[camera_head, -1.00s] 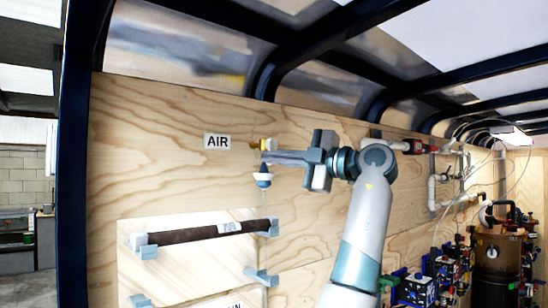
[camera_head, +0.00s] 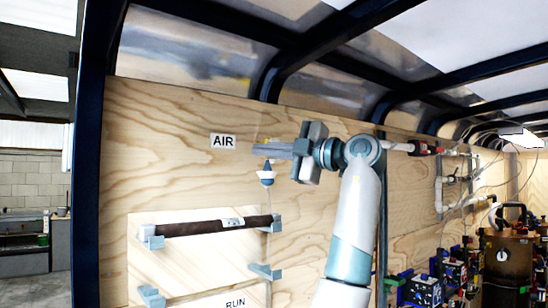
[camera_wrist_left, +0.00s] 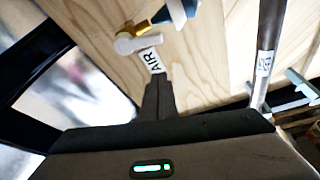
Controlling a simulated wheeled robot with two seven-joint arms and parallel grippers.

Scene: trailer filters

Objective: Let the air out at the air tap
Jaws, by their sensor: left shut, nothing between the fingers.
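The air tap is a small brass fitting on the plywood wall beside the AIR label (camera_head: 222,141). In the head view it is mostly hidden behind my left gripper (camera_head: 256,150). A blue and white cup-shaped piece (camera_head: 266,176) hangs just below the fingers. In the left wrist view the brass tap (camera_wrist_left: 142,27) has a pale rounded handle (camera_wrist_left: 125,44), with the blue and white piece (camera_wrist_left: 178,12) beside it. My left gripper (camera_wrist_left: 157,78) is shut and empty, its tips near the label and handle. Contact with the tap cannot be told. My right gripper is not seen.
A dark tube (camera_head: 205,227) lies in grey brackets on a panel below the tap. A thin line hangs down beside it. White pipework (camera_head: 438,190), a brown tank (camera_head: 508,260) and several small devices stand to the right. Dark roof ribs arch overhead.

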